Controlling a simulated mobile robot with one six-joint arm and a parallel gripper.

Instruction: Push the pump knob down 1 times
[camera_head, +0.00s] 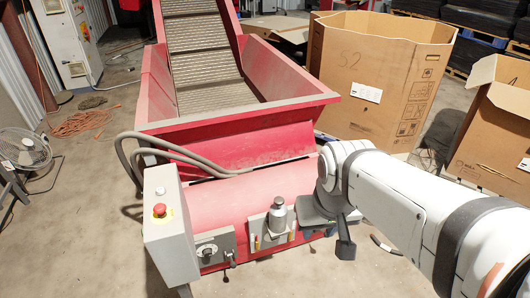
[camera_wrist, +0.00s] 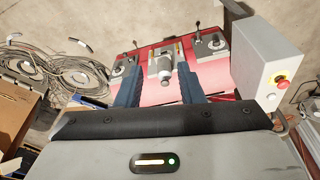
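The pump knob (camera_head: 278,214) is a grey, rounded, upright piece on a light plate on the red machine's sloping front panel. In the wrist view the knob (camera_wrist: 165,68) shows near the picture's middle, beyond and between my finger ends. My gripper (camera_head: 326,232) is to the right of the knob in the head view, apart from it. In the wrist view my gripper (camera_wrist: 160,84) has two dark blue fingers spread wide with nothing held between them. In the head view my wrist partly hides the fingers.
A control box (camera_head: 169,232) with a red button (camera_head: 160,210) stands left of the panel. A lever unit (camera_head: 214,247) sits between box and knob; another lever unit (camera_wrist: 124,66) shows in the wrist view. Large cardboard boxes (camera_head: 378,75) stand behind my arm. The floor at front left is clear.

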